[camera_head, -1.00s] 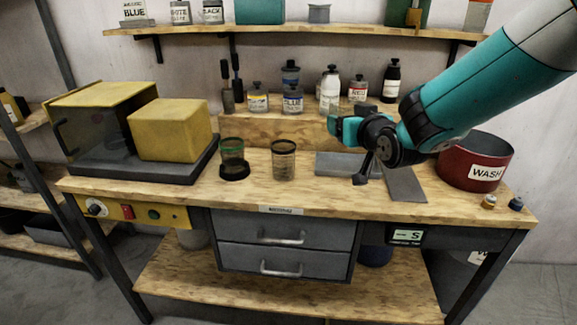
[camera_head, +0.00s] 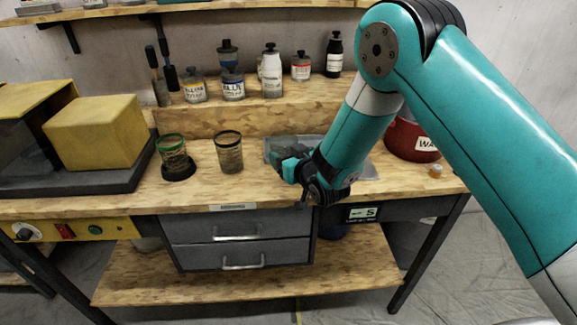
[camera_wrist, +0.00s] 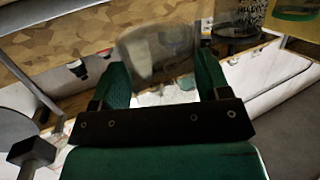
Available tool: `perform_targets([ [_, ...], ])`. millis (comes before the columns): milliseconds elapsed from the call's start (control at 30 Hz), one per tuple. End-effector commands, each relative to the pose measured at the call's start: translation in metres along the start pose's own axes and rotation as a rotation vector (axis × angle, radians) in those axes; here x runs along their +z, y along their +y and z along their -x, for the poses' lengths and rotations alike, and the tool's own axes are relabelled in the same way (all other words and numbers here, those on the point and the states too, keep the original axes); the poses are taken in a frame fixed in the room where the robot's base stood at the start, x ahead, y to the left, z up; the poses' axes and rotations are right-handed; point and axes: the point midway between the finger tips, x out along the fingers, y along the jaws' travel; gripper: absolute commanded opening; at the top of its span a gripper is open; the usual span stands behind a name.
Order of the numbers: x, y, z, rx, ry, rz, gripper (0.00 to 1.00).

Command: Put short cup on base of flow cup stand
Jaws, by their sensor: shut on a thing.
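My gripper (camera_head: 287,160) is over the right-middle of the bench in the head view. In the wrist view its two green fingers (camera_wrist: 162,62) are shut on a see-through, smoky cup (camera_wrist: 155,45), which I take for the short cup. In the head view the held cup cannot be made out. Left of my gripper stands a clear vessel with a green rim on a round black base (camera_head: 178,171), likely the flow cup stand. Between them stands a dark-rimmed glass (camera_head: 229,152). My gripper is apart from both.
A yellow box (camera_head: 95,132) stands on a dark slab at left. Several bottles, including a white one (camera_head: 271,72), line the raised ledge behind. A grey tray (camera_head: 290,142) lies behind my gripper. A red wash pot (camera_head: 410,142) is at right. The bench front is clear.

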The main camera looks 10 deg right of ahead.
Motion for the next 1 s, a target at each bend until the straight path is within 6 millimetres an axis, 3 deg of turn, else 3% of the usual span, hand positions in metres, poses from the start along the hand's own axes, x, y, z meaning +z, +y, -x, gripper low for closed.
perform_targets([
  [400, 0.045, 0.003, -0.008, 0.004, 0.001, -0.001, 0.34],
  [700, 0.048, 0.003, -0.009, 0.003, 0.002, -0.001, 0.34],
  [733, 0.048, 0.003, -0.009, 0.003, 0.001, -0.001, 0.72],
  [833, 0.047, 0.003, -0.009, 0.003, 0.001, -0.001, 0.95],
  [1000, 0.047, 0.003, -0.009, 0.004, 0.001, -0.001, 0.95],
])
